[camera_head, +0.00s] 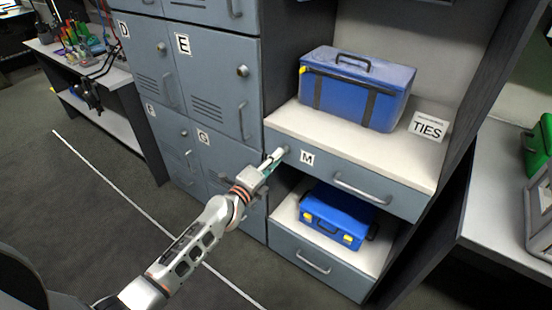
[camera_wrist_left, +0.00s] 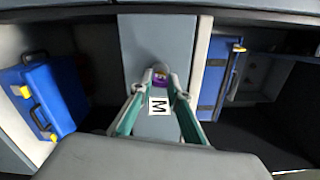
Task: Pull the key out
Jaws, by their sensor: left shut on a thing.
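The drawer marked M (camera_head: 330,167) is a blue-grey front with a bar handle, and it looks closed. A small round lock (camera_head: 286,150) sits at its upper left. My left gripper (camera_head: 270,162) reaches to this lock from the front left. In the left wrist view its green-sided fingers (camera_wrist_left: 160,84) close around a small purple piece (camera_wrist_left: 160,76), which looks like the key's head, against the drawer front beside the M label (camera_wrist_left: 158,105). The key's shaft is hidden, so I cannot tell how deep it sits in the lock. My right gripper is not in view.
A blue toolbox (camera_head: 355,88) and a TIES sign (camera_head: 428,126) stand on the shelf above the drawer. A blue case (camera_head: 337,216) with yellow latches sits on the lower shelf. Grey lockers (camera_head: 215,80) stand to the left. The floor in front is clear.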

